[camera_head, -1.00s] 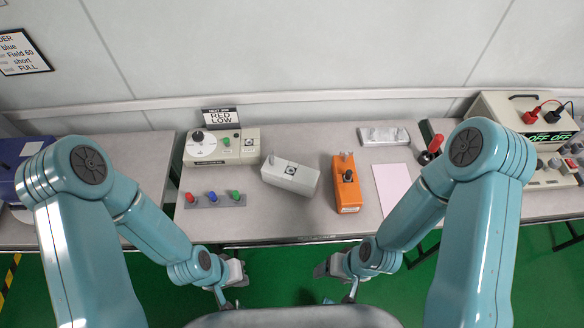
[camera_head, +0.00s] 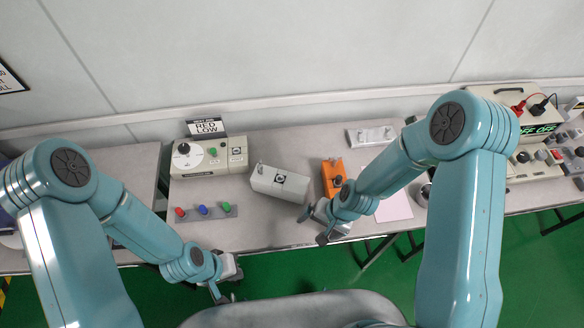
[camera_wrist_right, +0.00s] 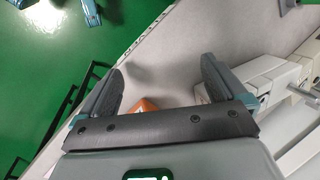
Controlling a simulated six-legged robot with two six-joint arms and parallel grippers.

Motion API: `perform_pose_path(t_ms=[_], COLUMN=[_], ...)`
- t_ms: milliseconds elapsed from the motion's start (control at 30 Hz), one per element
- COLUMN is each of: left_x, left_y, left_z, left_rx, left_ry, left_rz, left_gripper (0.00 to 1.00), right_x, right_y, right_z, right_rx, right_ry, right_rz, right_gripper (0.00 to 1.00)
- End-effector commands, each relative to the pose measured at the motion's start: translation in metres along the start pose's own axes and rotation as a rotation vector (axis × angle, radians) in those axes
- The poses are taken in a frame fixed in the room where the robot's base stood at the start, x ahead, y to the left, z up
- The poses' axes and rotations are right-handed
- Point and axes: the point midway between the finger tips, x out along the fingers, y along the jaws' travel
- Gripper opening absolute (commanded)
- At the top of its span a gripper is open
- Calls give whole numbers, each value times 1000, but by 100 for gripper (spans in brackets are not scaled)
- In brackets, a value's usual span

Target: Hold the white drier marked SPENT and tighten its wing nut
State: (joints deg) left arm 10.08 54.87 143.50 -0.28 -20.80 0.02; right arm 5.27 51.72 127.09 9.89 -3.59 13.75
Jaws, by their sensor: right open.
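A white-grey box-shaped unit (camera_head: 279,183) with a square dark-marked label and a small upright fitting at its left end sits mid-table. I cannot read SPENT on it, nor make out a wing nut for certain. My right gripper (camera_head: 318,221) is open and empty over the table's front edge, just right of and in front of this unit. Its two fingers show apart in the right wrist view (camera_wrist_right: 160,78). My left gripper (camera_head: 229,278) is in front of the table, low over the green floor; its jaws are too small to judge.
An orange unit (camera_head: 332,176) stands beside the white one, partly hidden by my right arm.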

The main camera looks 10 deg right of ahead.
Motion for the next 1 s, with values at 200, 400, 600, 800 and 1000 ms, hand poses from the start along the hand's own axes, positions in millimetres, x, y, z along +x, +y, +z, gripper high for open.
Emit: perform_pose_path(t_ms=[200, 400, 600, 800, 1000], left_x=[0, 0, 0, 0, 0], left_y=[0, 0, 0, 0, 0], left_z=[0, 0, 0, 0, 0], left_rx=[0, 0, 0, 0, 0], left_ry=[0, 0, 0, 0, 0], left_rz=[0, 0, 0, 0, 0], left_gripper=[0, 0, 0, 0, 0], right_x=[-29, -43, -56, -64, -56], right_y=[-74, -104, -126, -137, -140], right_z=[-54, -71, -82, -89, -90], right_rx=[492, 884, 1228, 1428, 1478], right_ry=[-5, -11, -7, 0, 1], right_rz=[-75, -85, -89, -95, -93], right_gripper=[98, 98, 98, 98, 98])
